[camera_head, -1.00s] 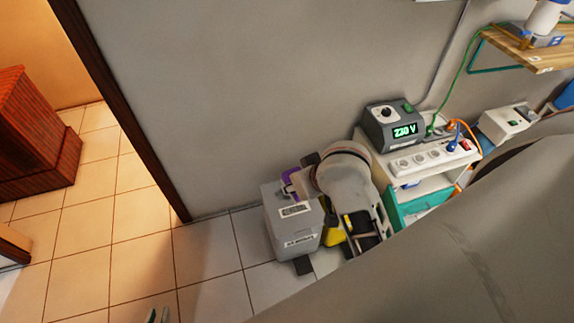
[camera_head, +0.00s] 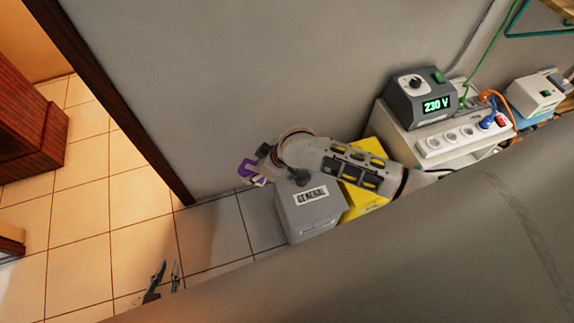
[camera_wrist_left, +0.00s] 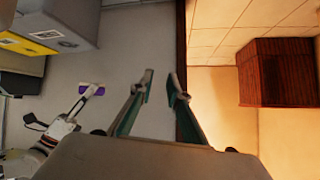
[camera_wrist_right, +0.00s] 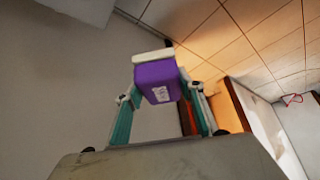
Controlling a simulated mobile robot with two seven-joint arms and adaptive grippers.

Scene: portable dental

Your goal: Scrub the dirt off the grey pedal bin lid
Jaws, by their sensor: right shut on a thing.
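The grey pedal bin (camera_head: 309,212), labelled GENERAL, stands against the wall in the head view. My right forearm and wrist cross behind and over its back edge, hiding part of the lid; I cannot make out dirt on the visible part. My right gripper (camera_head: 257,170) is just left of the bin, shut on a purple sponge (camera_head: 246,168) with a white layer. In the right wrist view the sponge (camera_wrist_right: 158,82) sits between the fingers, apart from the lid. My left gripper (camera_head: 166,276) is open and empty, low over the floor tiles; its spread fingers also show in the left wrist view (camera_wrist_left: 158,90).
A yellow bin (camera_head: 364,203) stands right beside the grey one, partly behind my right arm. Further right, a white unit carries a 230 V device (camera_head: 421,97) and a power strip (camera_head: 465,138) with cables. Tiled floor left of the bins is clear, up to a wooden cabinet (camera_head: 35,140).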

